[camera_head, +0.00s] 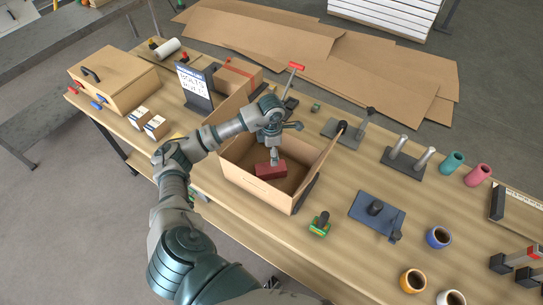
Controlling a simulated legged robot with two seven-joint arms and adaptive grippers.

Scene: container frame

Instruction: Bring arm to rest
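One grey arm of mine comes in from the lower left, elbow bent, and reaches over an open cardboard box (257,190) on the wooden table. It is my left arm. Its gripper (277,158) points down into the box, close above a dark red block (270,170) lying on the box floor. I cannot tell whether the fingers touch the block or how far apart they are. The gripper and wrist hide part of the box's inside. My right gripper is not in view.
Left of the box are a wooden chest (113,81), small cartons (157,127) and a sign (194,87). A taped carton (238,76) and a red-handled tool (292,75) stand behind. To the right are a blue plate (377,213), mugs (438,238) and cylinders (452,162).

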